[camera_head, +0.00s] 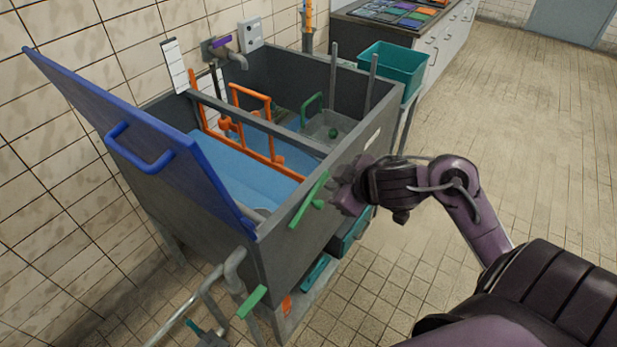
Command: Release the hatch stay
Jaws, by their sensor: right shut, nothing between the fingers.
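The blue hatch (145,140) stands raised and tilted on the left of a dark grey tank (205,225), with a blue handle (140,157) on its face. A green lever (309,201) sits slanted at the tank's front wall, near the rim. It may be the hatch stay, but I cannot tell for sure. My right gripper (338,191) is shut and empty, just right of the green lever. Its fingertips look very close to the lever; whether they touch is unclear. My left gripper is not in view.
Inside the tank are an orange frame (262,152), blue water and a green handle (311,109). A teal bin (397,66) stands behind the tank at right. Pipes (232,270) and another green handle (252,302) stick out below. The tiled floor at right is clear.

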